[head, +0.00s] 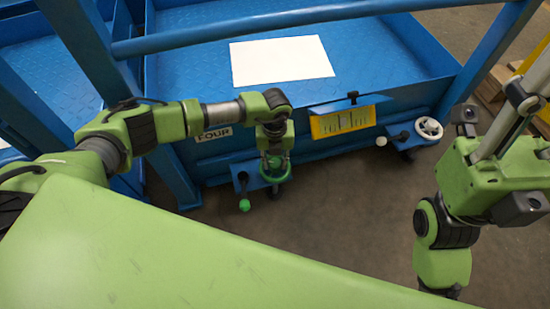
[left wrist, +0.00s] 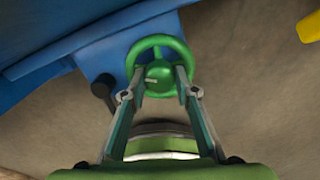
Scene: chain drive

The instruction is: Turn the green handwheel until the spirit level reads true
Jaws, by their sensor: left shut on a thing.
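The green handwheel (head: 275,168) sits on a blue bracket low on the front of the blue platform. It shows face-on in the left wrist view (left wrist: 160,66). My left gripper (head: 274,158) is at the wheel, and its two fingers (left wrist: 160,85) are shut on it around the hub area. The yellow-framed level (head: 342,121) is mounted on the platform front to the right of the wheel; its reading is too small to tell. My right arm (head: 445,230) is at the right; its fingertips are not in view.
A white handwheel (head: 429,128) sits on another bracket right of the level. A white sheet (head: 281,61) lies on the blue platform (head: 190,75). Blue rails and posts stand around it. Bare floor lies in front.

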